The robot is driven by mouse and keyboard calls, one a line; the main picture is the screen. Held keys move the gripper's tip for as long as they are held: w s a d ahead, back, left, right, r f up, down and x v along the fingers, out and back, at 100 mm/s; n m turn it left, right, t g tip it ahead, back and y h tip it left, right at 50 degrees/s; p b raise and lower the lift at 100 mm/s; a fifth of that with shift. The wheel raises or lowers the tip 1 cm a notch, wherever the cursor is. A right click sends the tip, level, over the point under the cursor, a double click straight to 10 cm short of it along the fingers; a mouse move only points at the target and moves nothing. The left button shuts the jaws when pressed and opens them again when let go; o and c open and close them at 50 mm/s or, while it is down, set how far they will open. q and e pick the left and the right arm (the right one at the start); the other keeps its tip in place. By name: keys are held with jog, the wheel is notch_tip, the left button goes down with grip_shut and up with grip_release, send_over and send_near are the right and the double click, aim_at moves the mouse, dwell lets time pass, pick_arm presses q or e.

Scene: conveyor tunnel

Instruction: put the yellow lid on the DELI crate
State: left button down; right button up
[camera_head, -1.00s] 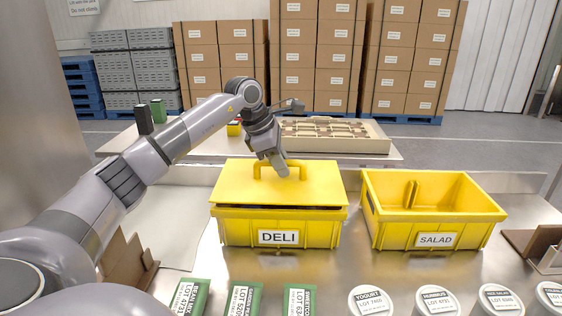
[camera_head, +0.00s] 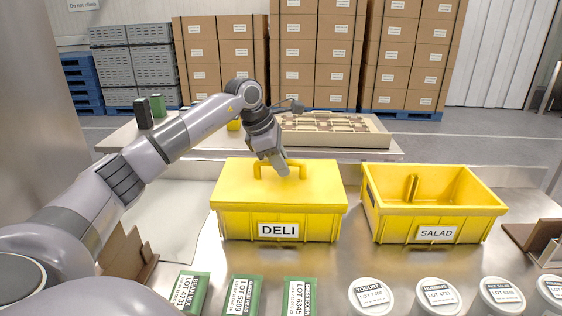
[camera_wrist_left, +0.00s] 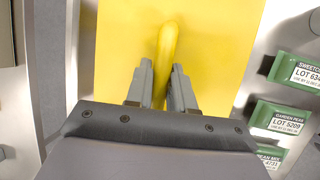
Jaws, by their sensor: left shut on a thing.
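The yellow lid (camera_head: 240,184) lies on top of the yellow DELI crate (camera_head: 240,228), and its edges line up with the crate's rim with no gap showing at the front. My left gripper (camera_head: 281,168) is shut on the lid's raised handle. In the left wrist view the gripper's fingers (camera_wrist_left: 160,84) stand on both sides of the yellow handle (camera_wrist_left: 167,45), with the flat lid beneath. The inside of the crate is hidden by the lid. My right gripper is not in view.
An open yellow SALAD crate (camera_head: 435,227) stands close to the right. Green packets (camera_head: 243,295) and white round tubs (camera_head: 371,297) lie along the front. A brown holder (camera_head: 127,252) is at the left. A beige tray (camera_head: 335,130) sits on the table behind.

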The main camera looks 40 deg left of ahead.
aim_at(269, 180)
pick_arm(q)
jog(key=c, duration=0.9)
grip_release()
jog(key=v, duration=0.7)
jog(key=shift+r, duration=0.1)
